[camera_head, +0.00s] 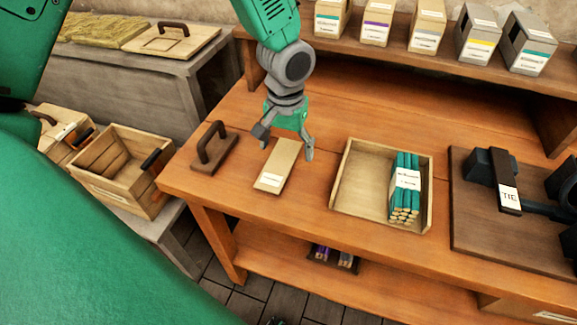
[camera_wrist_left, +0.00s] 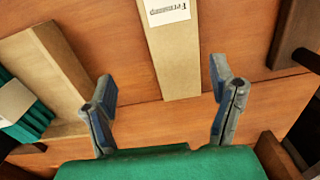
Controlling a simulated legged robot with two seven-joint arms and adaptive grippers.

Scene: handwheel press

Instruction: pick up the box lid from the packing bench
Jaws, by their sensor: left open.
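The box lid (camera_head: 277,167), a flat tan board with a white label at its near end, lies on the wooden packing bench (camera_head: 300,222). It also shows in the left wrist view (camera_wrist_left: 177,62), running up between the fingers. My left gripper (camera_head: 286,146) points down over the lid's far end. Its fingers are apart, one on each side of the lid, and it is empty. In the left wrist view the gripper (camera_wrist_left: 162,88) has a clear gap between each finger and the lid's edges. I cannot tell its exact height over the bench. My right gripper is not in view.
An open tray (camera_head: 347,188) with banded teal pencils stands right of the lid. A dark block with a handle (camera_head: 211,150) is to its left. A dark device marked TIE (camera_head: 508,195) sits further right. Several small boxes (camera_head: 427,25) line the back shelf.

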